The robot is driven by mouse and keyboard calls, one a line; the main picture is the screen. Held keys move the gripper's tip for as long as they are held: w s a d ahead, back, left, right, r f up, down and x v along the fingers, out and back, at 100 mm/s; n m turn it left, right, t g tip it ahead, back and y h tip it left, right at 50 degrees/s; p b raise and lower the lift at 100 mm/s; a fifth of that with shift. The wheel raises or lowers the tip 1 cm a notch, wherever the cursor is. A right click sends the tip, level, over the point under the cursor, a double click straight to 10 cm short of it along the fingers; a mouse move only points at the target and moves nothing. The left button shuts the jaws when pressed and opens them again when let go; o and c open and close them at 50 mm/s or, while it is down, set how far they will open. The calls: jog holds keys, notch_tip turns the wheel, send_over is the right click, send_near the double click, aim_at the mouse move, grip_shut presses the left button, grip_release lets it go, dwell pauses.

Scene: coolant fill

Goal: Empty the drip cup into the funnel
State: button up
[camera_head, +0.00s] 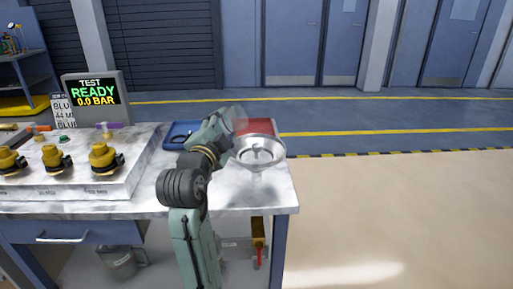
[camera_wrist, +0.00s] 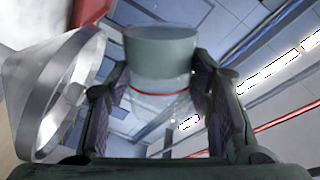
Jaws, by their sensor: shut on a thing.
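The drip cup is a clear cup with a red line around it; it sits between my fingers in the wrist view (camera_wrist: 160,92). A grey-green part fills the end of it farther from my palm. In the head view the cup (camera_head: 238,116) is small, faint and partly hidden by my gripper (camera_head: 222,130). My gripper (camera_wrist: 162,80) is shut on the cup's sides. The funnel (camera_head: 261,151) is a wide metal cone at the bench's right end, just right of and below my gripper. In the wrist view the funnel (camera_wrist: 60,85) stands close at left, apart from the cup.
A red tray (camera_head: 258,127) lies behind the funnel and a blue tray (camera_head: 180,134) left of my gripper. A test display (camera_head: 95,90) reading READY, 0.0 BAR, and several yellow-black knobs (camera_head: 104,158) stand at left. Open floor (camera_head: 400,210) lies right of the bench.

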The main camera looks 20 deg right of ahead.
jog(key=shift+r+m, duration=0.2)
jog(key=shift+m, duration=0.2)
jog(key=shift+d+f+m+b, duration=0.15)
jog(key=shift+f+m+b, duration=0.2)
jog(key=shift+m+b, duration=0.45)
dwell(0.7)
jog(key=shift+s+d+r+m, duration=0.4)
jog(key=shift+d+m, duration=0.15)
jog(key=shift+m, duration=0.35)
dwell(0.5)
jog(key=shift+s+d+f+m+b, duration=0.2)
jog(key=shift+f+m+b, duration=0.2)
jog(key=shift+m+b, duration=0.5)
dwell(0.5)
